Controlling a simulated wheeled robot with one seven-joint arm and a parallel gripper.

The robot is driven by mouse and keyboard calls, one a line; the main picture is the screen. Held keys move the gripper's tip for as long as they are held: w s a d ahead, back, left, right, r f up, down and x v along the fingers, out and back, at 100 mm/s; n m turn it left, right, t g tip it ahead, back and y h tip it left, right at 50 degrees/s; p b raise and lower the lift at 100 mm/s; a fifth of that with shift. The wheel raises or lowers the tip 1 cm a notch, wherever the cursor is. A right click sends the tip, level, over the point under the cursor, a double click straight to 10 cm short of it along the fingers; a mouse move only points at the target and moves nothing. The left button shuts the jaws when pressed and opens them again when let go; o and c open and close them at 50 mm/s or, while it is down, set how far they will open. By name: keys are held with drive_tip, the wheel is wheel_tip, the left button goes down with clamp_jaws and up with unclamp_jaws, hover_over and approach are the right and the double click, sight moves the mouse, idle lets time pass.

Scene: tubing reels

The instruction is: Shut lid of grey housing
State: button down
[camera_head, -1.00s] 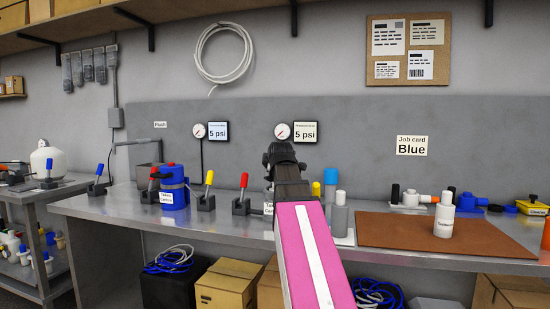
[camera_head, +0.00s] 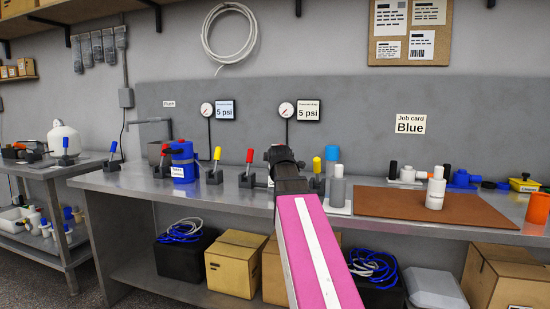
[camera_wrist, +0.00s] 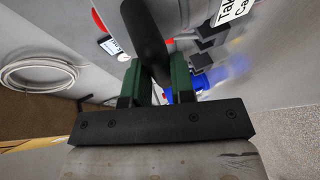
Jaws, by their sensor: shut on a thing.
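My gripper (camera_head: 284,156) is at the end of my pink arm, over the bench just right of the red-handled valve. In the wrist view its green fingers (camera_wrist: 161,80) are shut on a dark rounded bar (camera_wrist: 148,35), which looks like a handle. Beside it is a grey curved body (camera_wrist: 190,12) with a partly cut-off label starting "Tak"; it appears to be the grey housing. In the head view my gripper and arm hide most of that spot, so I cannot tell how the lid stands.
A blue housing (camera_head: 183,162) and valves with yellow (camera_head: 216,160) and red (camera_head: 249,162) handles stand left. A grey cylinder (camera_head: 338,188) on a white plate and a brown mat (camera_head: 400,203) with a white bottle (camera_head: 436,190) are right. The bench front edge lies below.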

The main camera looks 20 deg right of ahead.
drive_tip(key=shift+s+a+f, duration=0.1)
drive_tip(key=shift+s+f, duration=0.2)
drive_tip(key=shift+f, duration=0.35)
drive_tip(key=c, duration=1)
unclamp_jaws()
drive_tip(key=shift+o, duration=0.2)
drive_tip(key=shift+w, duration=0.1)
drive_tip(key=shift+r, duration=0.15)
drive_tip(key=v, duration=1)
drive_tip(key=shift+s+r, duration=0.25)
drive_tip(key=shift+s+a, duration=0.1)
